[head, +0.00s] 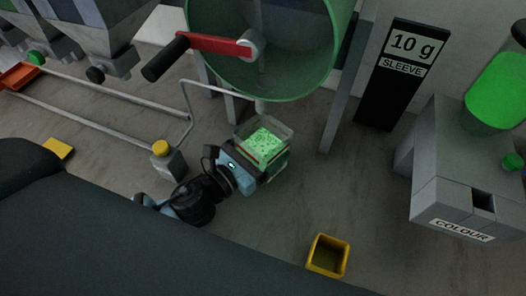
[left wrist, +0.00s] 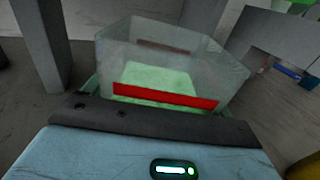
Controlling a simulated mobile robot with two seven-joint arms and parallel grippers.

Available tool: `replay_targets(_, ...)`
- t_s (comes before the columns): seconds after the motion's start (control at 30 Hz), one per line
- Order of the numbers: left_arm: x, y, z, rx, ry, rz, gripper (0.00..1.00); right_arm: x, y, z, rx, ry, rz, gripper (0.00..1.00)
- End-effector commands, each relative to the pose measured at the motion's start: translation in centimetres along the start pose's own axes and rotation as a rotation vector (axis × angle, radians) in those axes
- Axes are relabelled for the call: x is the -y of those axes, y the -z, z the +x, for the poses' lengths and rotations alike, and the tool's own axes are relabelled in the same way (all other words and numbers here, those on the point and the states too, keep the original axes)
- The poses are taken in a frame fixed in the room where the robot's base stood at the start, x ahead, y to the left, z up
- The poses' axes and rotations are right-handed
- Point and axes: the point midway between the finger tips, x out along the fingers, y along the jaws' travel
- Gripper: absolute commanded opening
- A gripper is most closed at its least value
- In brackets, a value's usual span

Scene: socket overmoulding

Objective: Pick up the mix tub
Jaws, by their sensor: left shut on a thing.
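The mix tub (head: 266,144) is a clear square tub with a red line and pale green granules in it. It stands below the big green drum in the head view. My left gripper (head: 258,168) is shut on the tub's near side. In the left wrist view the tub (left wrist: 165,66) fills the middle, with the red line facing me and the gripper (left wrist: 150,118) against its lower part. I cannot tell whether the tub's base touches the bench. My right gripper is not in view.
A green drum (head: 262,80) with a red crank (head: 208,44) hangs above the tub. A grey post (head: 340,110) stands to its right. Bench between tub and COLOUR block is clear.

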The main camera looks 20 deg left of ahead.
Motion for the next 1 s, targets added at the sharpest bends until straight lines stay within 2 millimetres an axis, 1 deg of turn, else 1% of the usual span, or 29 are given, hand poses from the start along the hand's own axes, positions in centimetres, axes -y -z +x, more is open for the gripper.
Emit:
replay_targets(0.03, 0.0, -0.1, 0.0, 0.003, 0.0, 0.001, 0.47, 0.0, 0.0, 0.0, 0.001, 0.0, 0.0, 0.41)
replay_targets(0.07, 0.0, -0.1, 0.0, 0.003, 0.0, 0.001, 0.42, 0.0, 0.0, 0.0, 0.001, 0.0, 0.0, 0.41)
replay_targets(0.23, 0.0, -0.2, 0.0, 0.003, 0.0, 0.001, 0.41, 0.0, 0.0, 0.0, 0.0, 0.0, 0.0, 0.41)
replay_targets(0.33, 0.0, -0.7, 0.0, 0.005, 0.0, 0.003, 0.41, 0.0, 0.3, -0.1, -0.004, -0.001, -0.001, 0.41)
replay_targets(0.47, 0.0, -2.2, 0.1, 0.008, 0.002, 0.004, 0.41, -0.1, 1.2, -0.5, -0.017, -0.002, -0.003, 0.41)
replay_targets(0.6, 0.0, -4.4, 0.1, 0.011, 0.002, 0.005, 0.41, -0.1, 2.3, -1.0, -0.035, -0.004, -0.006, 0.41)
replay_targets(0.7, 1.2, -3.8, -1.5, 0.001, 0.003, -0.002, 0.41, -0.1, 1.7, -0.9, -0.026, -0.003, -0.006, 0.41)
replay_targets(0.87, 3.2, -4.0, -4.2, 0.0, 0.003, -0.003, 0.41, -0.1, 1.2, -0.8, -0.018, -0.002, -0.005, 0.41)
replay_targets(1.0, 5.3, -4.2, -7.0, -0.002, 0.002, -0.006, 0.41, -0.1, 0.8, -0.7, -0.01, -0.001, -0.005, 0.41)
